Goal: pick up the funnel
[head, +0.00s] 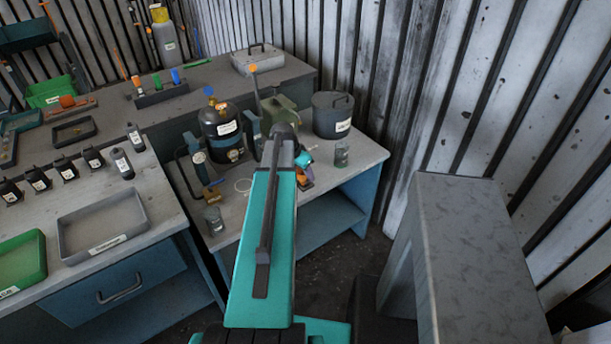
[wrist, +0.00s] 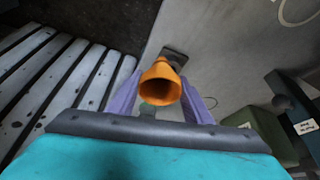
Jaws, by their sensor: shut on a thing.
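The orange funnel (wrist: 161,84) is between the two purple fingers of my gripper (wrist: 163,92) in the wrist view, its wide mouth facing the camera. My gripper is shut on it. A small dark square piece (wrist: 175,56) shows just beyond the funnel; I cannot tell whether they touch. In the head view, my arm hides much of my gripper (head: 305,181), which is over the right part of the low bench (head: 240,205). A bit of orange shows there beside the teal wrist. The gap between the funnel and the bench cannot be judged.
A black gas cylinder (head: 222,130), a green press-like device (head: 280,110) and a grey lidded pot (head: 332,115) stand behind my gripper. Glass jars stand at right (head: 341,154) and front left (head: 213,220). A corrugated wall (head: 400,110) bounds the bench's right side.

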